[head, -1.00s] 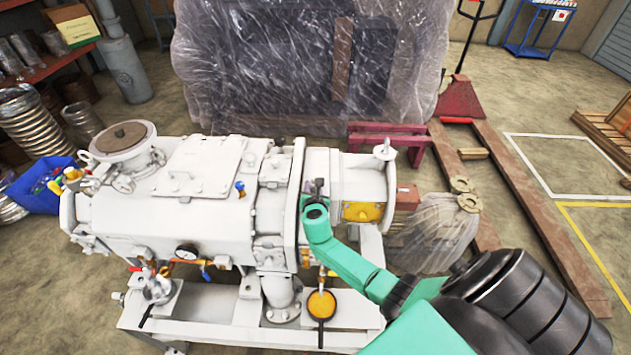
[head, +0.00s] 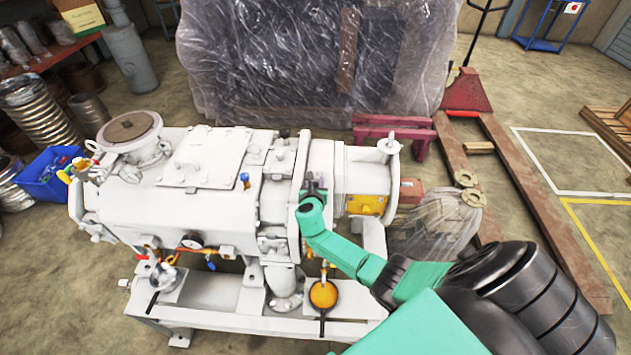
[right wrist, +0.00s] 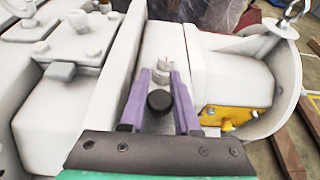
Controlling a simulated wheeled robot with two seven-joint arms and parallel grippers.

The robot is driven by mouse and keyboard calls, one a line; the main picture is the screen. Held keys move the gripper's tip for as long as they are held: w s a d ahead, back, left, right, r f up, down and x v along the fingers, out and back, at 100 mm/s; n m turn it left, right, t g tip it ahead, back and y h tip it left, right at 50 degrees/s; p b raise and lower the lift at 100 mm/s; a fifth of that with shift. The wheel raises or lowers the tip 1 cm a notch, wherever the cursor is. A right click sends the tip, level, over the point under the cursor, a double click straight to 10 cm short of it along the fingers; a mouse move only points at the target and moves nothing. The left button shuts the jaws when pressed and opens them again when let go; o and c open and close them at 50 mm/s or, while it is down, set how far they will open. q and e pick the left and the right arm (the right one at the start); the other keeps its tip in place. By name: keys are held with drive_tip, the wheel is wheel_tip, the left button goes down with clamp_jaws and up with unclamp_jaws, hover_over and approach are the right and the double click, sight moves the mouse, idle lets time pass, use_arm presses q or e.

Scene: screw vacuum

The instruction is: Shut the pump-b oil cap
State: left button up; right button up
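The white pump (head: 200,210) fills the middle of the head view. My right gripper (head: 316,187) is over the upright flange near the pump's right end, its fingers small and partly hidden by my arm. In the right wrist view, the two purple fingers of my right gripper (right wrist: 160,75) point at a small pale cap (right wrist: 162,66) with a reddish mark on top. The cap shows between the fingertips; I cannot tell whether they touch it. A round black knob (right wrist: 160,101) shows between the fingers, nearer the camera. My left gripper is not in view.
A yellow plate (head: 365,205) is on the pump's right section, beside a round end flange (head: 391,175). A blue valve handle (head: 245,180) stands on the pump top. A plastic-wrapped crate (head: 315,65) stands behind. Open floor (head: 550,165) lies at the right.

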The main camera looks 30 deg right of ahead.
drive_tip(key=o, duration=0.3)
drive_tip(key=shift+o, duration=0.2)
drive_tip(key=shift+w+d+f, duration=0.1)
drive_tip(key=shift+w, duration=0.05)
drive_tip(key=shift+s+a+r, duration=0.2)
drive_tip(key=shift+s+a, duration=0.15)
drive_tip(key=shift+s, duration=0.05)
drive_tip(key=p+v, duration=0.1)
drive_tip(key=v, duration=1.2)
drive_tip(key=shift+s+r+p, duration=0.15)
drive_tip(key=shift+s+p, duration=0.05)
drive_tip(key=shift+p, duration=0.2)
